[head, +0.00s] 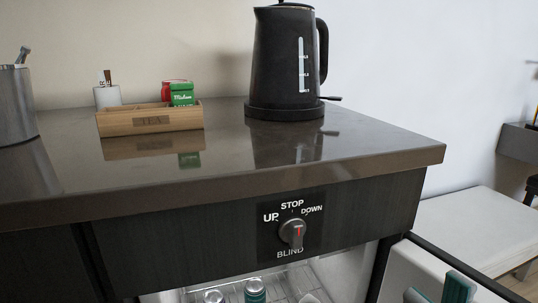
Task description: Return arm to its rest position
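Teal parts of my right gripper (437,291) show at the bottom right edge of the head view, in front of the white inner side of an open door (400,272). Its two tips stand apart with white showing between them, so it looks open and empty. The rest of it is cut off by the frame. My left gripper and arm are not in view.
A dark counter (350,150) holds a black kettle (278,60), a wooden tea box (150,121) and a metal container (17,105). A blind knob (292,233) is on its front. Below, an open lit fridge holds cans (255,291). A white bench (475,228) stands right.

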